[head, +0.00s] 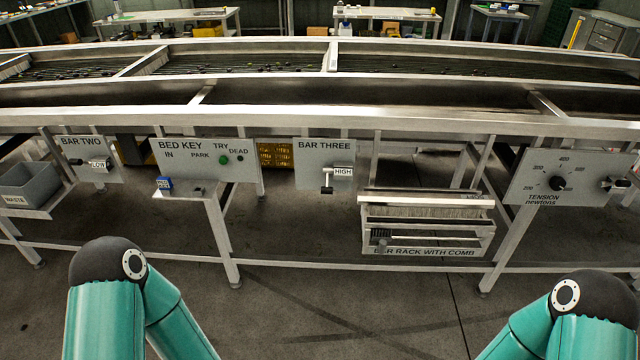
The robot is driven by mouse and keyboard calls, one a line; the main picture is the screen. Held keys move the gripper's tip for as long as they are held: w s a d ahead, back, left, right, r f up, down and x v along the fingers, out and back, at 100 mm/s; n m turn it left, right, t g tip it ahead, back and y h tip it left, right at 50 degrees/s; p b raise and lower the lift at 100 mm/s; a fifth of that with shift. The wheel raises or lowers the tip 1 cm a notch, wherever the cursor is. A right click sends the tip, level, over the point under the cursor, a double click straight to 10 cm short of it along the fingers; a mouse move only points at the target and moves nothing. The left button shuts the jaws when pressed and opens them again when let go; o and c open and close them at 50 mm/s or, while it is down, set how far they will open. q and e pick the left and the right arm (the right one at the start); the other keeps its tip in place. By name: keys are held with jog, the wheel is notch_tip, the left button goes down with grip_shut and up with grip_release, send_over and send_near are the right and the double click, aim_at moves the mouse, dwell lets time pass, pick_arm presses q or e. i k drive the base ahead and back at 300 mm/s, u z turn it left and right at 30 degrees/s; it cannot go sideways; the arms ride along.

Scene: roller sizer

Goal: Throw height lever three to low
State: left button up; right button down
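The BAR THREE panel (312,180) hangs under the front rail of the machine, near the middle of the head view. Its height lever (327,182) is a small light stem with a dark lower end, in front of the panel. A white HIGH label (343,171) shows just right of the lever's upper part. Neither of my grippers is in view. Only my teal arm links with black joints show at the bottom left and bottom right, well below and apart from the panel.
The BAR TWO panel (92,170), with a LOW label, is at left. A BAR RACK WITH COMB (420,251) stands right of BAR THREE. A TENSION dial panel (530,182) is far right. The floor in front is clear.

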aim_at(325, 189)
jog(key=z, duration=0.05)
jog(key=i, duration=0.9)
jog(key=u, duration=0.2)
jog(key=k, duration=0.9)
jog(key=z, duration=0.15)
jog(key=i, duration=0.9)
jog(key=u, duration=0.05)
